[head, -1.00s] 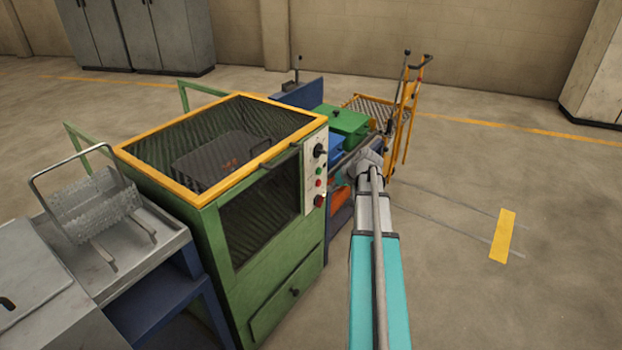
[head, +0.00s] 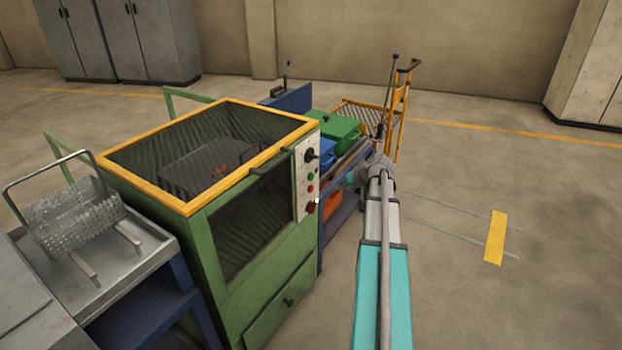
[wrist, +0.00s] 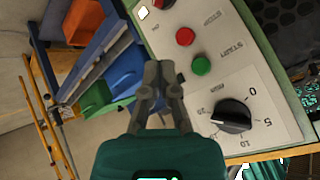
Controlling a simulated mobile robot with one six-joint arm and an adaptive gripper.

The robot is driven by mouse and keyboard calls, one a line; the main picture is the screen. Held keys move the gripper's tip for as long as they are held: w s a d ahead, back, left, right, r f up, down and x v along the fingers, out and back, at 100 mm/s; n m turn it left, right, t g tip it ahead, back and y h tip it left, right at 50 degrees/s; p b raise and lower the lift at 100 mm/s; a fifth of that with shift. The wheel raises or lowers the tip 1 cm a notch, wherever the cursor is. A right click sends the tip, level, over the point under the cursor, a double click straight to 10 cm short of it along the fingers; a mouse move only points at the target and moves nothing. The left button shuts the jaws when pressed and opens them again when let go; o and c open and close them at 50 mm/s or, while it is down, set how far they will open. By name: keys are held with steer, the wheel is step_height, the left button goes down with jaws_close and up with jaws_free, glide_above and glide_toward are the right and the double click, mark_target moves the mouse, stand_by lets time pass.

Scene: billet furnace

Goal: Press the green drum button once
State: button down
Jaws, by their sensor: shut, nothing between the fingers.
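The green button (wrist: 201,66) is a small round cap marked START on a pale control panel (wrist: 265,85). It sits between a red STOP button (wrist: 185,36) and a black timer dial (wrist: 232,115). In the head view the green button (head: 310,177) is a small dot on the panel at the right of a green machine. My gripper (wrist: 163,70) is shut and empty. In the wrist view its fingertips appear left of the green button, with a gap in the picture; I cannot tell the depth. In the head view my gripper (head: 354,179) is small, right of the panel.
The green machine (head: 225,245) has a yellow-framed mesh top. A black handle (head: 270,172) sticks out near the panel. A larger red knob (head: 311,207) is low on the panel. Green and blue bins (head: 338,126) and a yellow trolley (head: 395,110) stand behind.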

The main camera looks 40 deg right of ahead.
mark_target(311, 177)
steer(key=w+a, duration=0.3)
steer(key=w, duration=0.4)
steer(key=shift+w, duration=0.4)
